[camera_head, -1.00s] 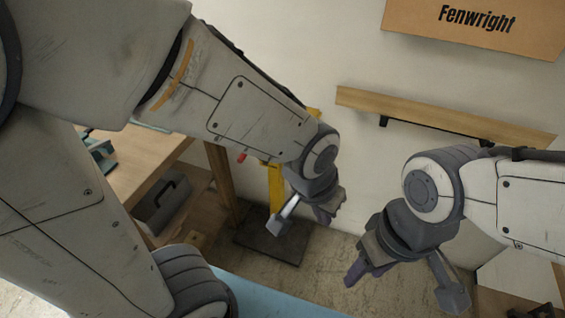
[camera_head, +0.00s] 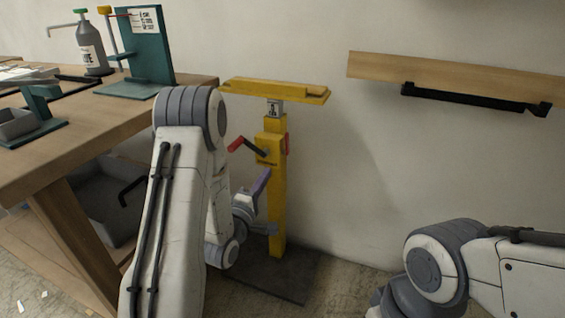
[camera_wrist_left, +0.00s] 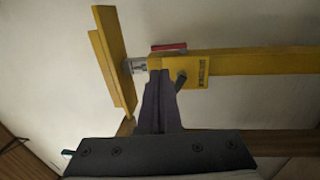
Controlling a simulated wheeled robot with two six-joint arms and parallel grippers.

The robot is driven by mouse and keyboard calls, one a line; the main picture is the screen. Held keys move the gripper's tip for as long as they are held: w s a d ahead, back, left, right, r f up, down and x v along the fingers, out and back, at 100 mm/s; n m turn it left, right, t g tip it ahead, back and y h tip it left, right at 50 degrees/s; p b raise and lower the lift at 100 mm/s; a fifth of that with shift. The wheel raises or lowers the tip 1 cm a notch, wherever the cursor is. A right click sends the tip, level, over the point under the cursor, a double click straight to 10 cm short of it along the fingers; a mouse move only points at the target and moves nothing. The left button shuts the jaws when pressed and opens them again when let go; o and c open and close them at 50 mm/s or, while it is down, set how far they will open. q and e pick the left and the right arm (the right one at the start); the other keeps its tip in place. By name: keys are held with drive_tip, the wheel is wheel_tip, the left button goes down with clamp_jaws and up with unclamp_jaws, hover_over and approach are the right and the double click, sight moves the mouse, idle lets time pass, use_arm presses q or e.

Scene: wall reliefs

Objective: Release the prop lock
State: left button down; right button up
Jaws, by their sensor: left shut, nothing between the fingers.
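A yellow prop (camera_head: 277,215) stands upright beside the workbench, with a flat yellow head (camera_head: 275,91) on top. A lock lever (camera_head: 237,143) with a red grip and dark arm sticks out left from its yellow collar (camera_head: 268,150). A second red piece (camera_head: 287,144) shows on the collar's right side. My left gripper (camera_head: 263,180) is shut and empty, its purple fingers pointing up just below the collar. In the left wrist view, the shut fingers (camera_wrist_left: 158,76) overlap the collar (camera_wrist_left: 196,72) edge beside a dark stub (camera_wrist_left: 181,78); I cannot tell whether they touch. My right gripper is out of frame.
The workbench (camera_head: 150,110) at left carries a teal stand (camera_head: 148,45), a grey bottle (camera_head: 91,48) and trays. A grey box (camera_head: 100,205) sits underneath. Open wall lies between prop and shelf.

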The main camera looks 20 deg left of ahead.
sight(287, 139)
use_arm(q)
drive_tip(key=w, duration=0.4)
drive_tip(key=w+r+b, duration=0.1)
drive_tip(key=w, duration=0.4)
drive_tip(key=w+r+b, duration=0.1)
drive_tip(key=w, duration=0.3)
drive_tip(key=shift+w+r, duration=0.15)
drive_tip(key=shift+w, duration=0.15)
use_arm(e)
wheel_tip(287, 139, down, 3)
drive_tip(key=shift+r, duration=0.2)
use_arm(q)
drive_tip(key=shift+d, duration=0.15)
